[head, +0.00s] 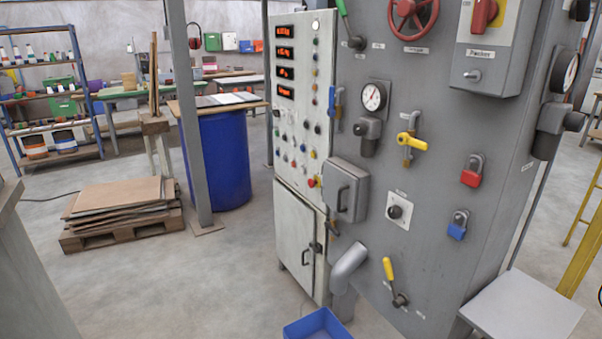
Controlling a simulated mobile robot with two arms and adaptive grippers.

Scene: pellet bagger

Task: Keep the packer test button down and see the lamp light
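A grey box labelled "Packer" (488,68) is mounted at the top right of the grey machine panel. It carries a red rotary switch (484,14) on a yellow plate. A small silver knob or button (472,75) sits on its lower face; I cannot tell whether it is the test button or is pressed. A black round control (395,212) on a white plate sits lower on the panel. A pale control cabinet (298,130) on the left has red displays and rows of small buttons and lamps. No lit packer lamp can be made out. Neither gripper is in view.
The panel carries a red handwheel (408,14), a gauge (373,96), a yellow valve handle (412,141), red (472,172) and blue (458,226) padlocks. A blue bin (318,325) and a grey platform (523,308) stand in front. Open floor lies left, beyond a pallet (120,232).

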